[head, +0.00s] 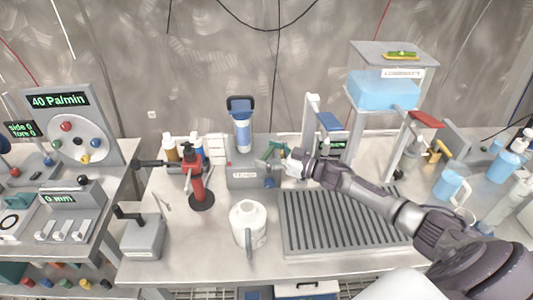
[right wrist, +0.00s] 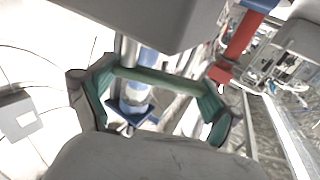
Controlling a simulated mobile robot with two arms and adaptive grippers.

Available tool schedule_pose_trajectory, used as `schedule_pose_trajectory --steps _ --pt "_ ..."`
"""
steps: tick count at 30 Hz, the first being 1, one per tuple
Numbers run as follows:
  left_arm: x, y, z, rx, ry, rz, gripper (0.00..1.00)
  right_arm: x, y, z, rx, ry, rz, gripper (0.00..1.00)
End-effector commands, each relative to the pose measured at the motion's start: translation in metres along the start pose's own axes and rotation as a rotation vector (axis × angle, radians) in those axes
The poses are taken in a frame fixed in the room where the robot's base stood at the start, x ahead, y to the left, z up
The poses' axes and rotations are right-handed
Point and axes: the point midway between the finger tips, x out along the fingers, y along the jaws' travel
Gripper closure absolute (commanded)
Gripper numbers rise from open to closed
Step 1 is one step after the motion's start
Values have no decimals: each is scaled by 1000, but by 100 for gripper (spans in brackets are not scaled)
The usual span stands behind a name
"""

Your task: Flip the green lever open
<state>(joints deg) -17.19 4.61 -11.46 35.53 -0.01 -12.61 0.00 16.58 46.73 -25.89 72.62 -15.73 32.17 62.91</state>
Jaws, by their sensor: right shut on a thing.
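The green lever (right wrist: 160,80) shows in the right wrist view as a green bar lying across between the two fingers of my right gripper (right wrist: 155,100). The fingers have green inner faces and are shut on the lever. In the head view my right gripper (head: 278,152) reaches from the right to the front right of a grey box (head: 243,176) with a blue-and-white cylinder (head: 241,125) on top. There the lever is hard to tell from the green finger parts. My left gripper is not in view.
A red bottle-like tool (head: 197,182) stands left of the box, and a white jug (head: 247,222) stands in front. A ribbed drain tray (head: 325,245) lies under my right arm. A blue tank (head: 383,92) stands on a raised stand behind, near a red lever (head: 426,119).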

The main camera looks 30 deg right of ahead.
Motion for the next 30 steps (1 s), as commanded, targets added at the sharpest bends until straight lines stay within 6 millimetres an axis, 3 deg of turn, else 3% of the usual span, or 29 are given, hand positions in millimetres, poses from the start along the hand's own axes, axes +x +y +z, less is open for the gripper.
schedule_pose_trajectory --steps 3,14,17,30 --pt "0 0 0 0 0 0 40 0 0 0 -2 -1 2 0" --pt "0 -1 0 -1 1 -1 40 0 0 -3 -1 0 1 0" --pt "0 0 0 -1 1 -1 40 0 0 -13 -3 1 -1 0" --pt "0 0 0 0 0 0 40 0 1 -90 -4 0 1 0"
